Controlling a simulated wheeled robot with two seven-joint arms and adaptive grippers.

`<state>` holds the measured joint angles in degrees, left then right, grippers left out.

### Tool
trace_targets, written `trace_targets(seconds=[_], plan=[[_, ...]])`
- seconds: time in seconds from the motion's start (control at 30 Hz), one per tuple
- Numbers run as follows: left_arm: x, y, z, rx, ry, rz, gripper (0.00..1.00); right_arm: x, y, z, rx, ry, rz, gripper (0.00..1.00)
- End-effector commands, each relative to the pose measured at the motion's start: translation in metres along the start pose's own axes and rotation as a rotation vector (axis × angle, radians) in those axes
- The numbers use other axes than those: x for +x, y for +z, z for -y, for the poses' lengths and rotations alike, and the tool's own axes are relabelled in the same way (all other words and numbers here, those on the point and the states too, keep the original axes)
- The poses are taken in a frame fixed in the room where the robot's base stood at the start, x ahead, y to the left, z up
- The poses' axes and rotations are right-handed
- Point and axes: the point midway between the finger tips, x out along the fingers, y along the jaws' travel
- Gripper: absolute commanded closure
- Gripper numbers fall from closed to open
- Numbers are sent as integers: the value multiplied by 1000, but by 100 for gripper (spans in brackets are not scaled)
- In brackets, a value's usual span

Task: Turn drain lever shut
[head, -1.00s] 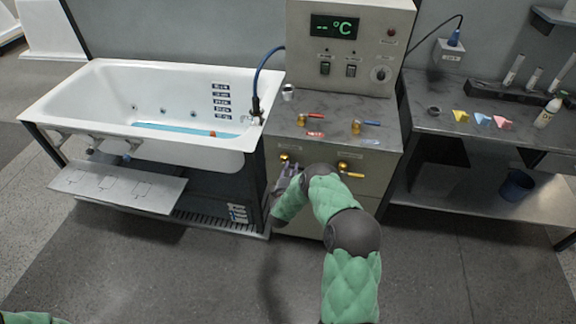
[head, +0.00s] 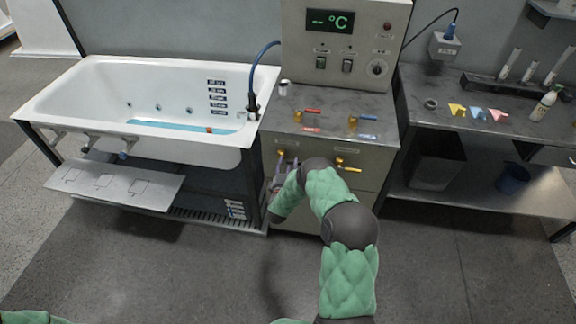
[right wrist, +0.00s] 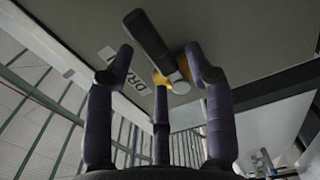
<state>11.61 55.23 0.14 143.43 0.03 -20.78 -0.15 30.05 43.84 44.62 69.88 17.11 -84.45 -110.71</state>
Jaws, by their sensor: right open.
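The drain lever (right wrist: 150,38) has a dark handle on a brass hub, beside a plate whose lettering begins "DR". In the right wrist view its handle slants up to the left from the hub. In the head view its brass fitting (head: 281,153) shows at the left of the cabinet front; the handle is mostly hidden by my gripper. My right gripper (head: 279,172) is just in front of it and below. In the right wrist view the right gripper (right wrist: 158,76) is open, its purple fingers spread around the hub, with nothing clearly held. My left gripper is not in view.
A second brass valve with a yellow handle (head: 350,168) is on the cabinet front (head: 370,182) to the right. Red (head: 312,111) and blue (head: 368,117) levers sit on top. The white bathtub (head: 90,92) stands left, a side table (head: 420,125) right.

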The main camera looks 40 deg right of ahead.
Motion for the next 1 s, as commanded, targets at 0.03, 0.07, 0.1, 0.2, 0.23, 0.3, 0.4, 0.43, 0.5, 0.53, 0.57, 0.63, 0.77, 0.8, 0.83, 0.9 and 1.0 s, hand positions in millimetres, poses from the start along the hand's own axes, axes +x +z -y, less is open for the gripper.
trace_targets(seconds=[0.03,0.07,0.1,0.2,0.23,0.3,0.4,0.43,0.5,0.53,0.57,0.63,0.77,0.8,0.83,0.9,1.0], plan=[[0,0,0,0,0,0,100,-3,0,0,0,-1,-1,46],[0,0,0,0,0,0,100,-5,0,0,0,-1,-1,46],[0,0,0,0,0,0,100,-10,-1,0,0,-2,-1,46],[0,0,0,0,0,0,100,-25,-1,0,0,-2,-3,46],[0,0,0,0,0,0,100,-30,-1,0,0,-3,-3,46],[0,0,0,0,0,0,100,-45,-1,1,0,-4,-3,46],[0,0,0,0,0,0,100,-65,-1,0,-1,-2,-3,46],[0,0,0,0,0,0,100,-71,-1,1,-1,-3,-4,46],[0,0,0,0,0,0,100,-84,-1,0,-1,-2,-4,46],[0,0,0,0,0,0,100,-89,-1,0,0,-2,-3,46],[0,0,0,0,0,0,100,-94,-1,0,-1,-2,-3,46],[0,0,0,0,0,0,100,-103,-1,0,0,-2,-3,46],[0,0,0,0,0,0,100,-114,-1,0,-1,-2,-2,46],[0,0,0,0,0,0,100,-116,-1,0,-1,-1,-2,46],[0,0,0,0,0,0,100,-117,-1,0,-1,0,-2,46],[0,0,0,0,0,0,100,-119,-1,0,-1,0,-1,46],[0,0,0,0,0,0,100,-119,-1,0,0,1,-1,46]])
